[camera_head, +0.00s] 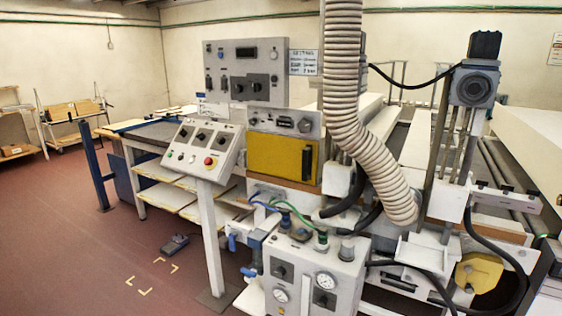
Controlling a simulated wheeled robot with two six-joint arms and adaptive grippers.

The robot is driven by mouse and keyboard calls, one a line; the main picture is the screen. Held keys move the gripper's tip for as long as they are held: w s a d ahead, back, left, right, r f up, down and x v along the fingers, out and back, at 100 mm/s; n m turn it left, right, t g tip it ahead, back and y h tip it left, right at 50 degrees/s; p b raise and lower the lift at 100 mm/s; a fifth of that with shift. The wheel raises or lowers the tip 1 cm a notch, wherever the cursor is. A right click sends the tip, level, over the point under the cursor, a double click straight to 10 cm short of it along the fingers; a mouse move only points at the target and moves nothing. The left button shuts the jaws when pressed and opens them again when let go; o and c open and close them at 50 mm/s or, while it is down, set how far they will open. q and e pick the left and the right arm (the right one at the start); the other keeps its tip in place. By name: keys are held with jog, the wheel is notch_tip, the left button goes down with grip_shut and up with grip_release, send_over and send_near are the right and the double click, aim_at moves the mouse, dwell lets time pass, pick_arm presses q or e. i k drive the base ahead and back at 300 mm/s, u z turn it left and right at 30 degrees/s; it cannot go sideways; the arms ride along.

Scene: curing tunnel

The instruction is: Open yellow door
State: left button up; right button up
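The yellow door (272,157) is a rectangular panel on the front of the machine, near the middle of the view. It looks closed, flush in its grey frame. A dark vertical handle (307,163) sits at its right edge. Neither of my grippers shows in the head view. Nothing covers the front of the door.
A control panel on a post (203,147) stands in front and left of the door. A gauge box (313,277) with hoses stands below it. A thick ribbed duct (347,90) hangs to its right. The red floor (90,245) at left is mostly clear, with a foot pedal (174,243).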

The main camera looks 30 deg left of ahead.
aim_at(287, 157)
jog(key=u, duration=0.45)
jog(key=k, duration=0.55)
jog(key=u, duration=0.95)
jog(key=i, duration=0.75)
jog(key=z, duration=0.4)
jog(key=i, duration=0.85)
jog(key=z, duration=0.95)
